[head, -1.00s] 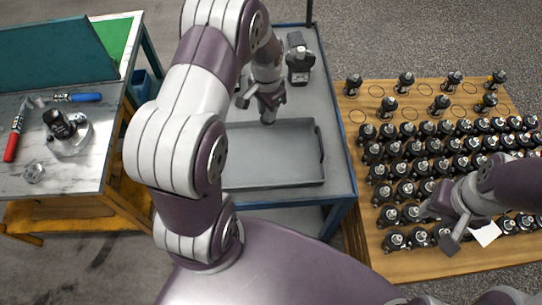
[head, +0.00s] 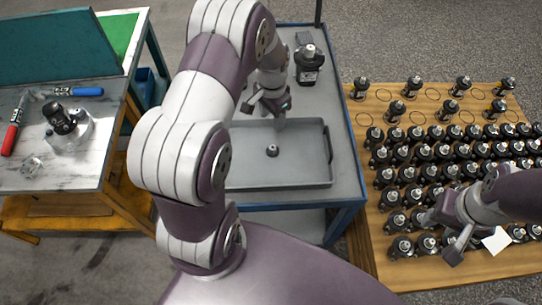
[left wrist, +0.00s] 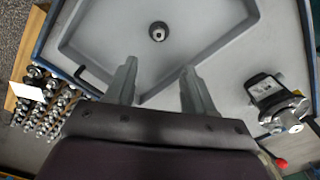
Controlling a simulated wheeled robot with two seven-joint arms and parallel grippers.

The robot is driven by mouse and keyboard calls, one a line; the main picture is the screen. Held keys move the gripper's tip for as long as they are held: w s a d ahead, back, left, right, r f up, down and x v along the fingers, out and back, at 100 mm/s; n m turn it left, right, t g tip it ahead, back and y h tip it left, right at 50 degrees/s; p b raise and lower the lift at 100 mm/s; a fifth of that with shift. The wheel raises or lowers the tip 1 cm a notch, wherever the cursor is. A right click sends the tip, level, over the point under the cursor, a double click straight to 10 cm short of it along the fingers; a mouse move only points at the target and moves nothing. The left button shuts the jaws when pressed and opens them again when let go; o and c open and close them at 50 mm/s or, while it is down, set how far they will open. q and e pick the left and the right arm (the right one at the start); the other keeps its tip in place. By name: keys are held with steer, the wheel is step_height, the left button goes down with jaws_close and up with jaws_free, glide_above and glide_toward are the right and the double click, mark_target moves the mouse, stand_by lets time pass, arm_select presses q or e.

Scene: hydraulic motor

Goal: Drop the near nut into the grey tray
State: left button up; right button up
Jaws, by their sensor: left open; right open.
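The nut (head: 272,151) is a small dark round piece with a lighter centre. It lies on the floor of the grey tray (head: 331,183), near the middle, apart from the walls. In the left wrist view the nut (left wrist: 158,32) lies beyond my fingertips, inside the tray (left wrist: 75,28). My left gripper (head: 266,108) is open and empty above the far part of the tray; its spread fingers also show in the left wrist view (left wrist: 158,72). My right gripper (head: 440,235) is open over the near edge of the wooden board.
A black motor (head: 308,66) stands on the grey cart top behind the tray. The wooden board (head: 400,278) at right holds many motors in rows. The left bench (head: 75,183) holds a motor in a clear fixture, a metal ring, and red-handled and blue-handled tools.

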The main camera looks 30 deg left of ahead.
arm_select(q)
step_height(320, 180, up, 12)
steer(key=b, duration=0.1)
steer(key=shift+s+a+r, duration=0.1)
stand_by(0.4)
steer(key=s+d+f+n, duration=0.1)
steer(key=s+d+n, duration=0.1)
steer(key=s+d, duration=0.2)
steer(key=s+d+f+n+t, duration=0.1)
steer(key=s+d, duration=0.3)
steer(key=s, duration=0.5)
steer(key=shift+s+d+f+n, duration=0.2)
steer(key=shift+s+f+n, duration=0.05)
steer(key=shift+f+n, duration=0.3)
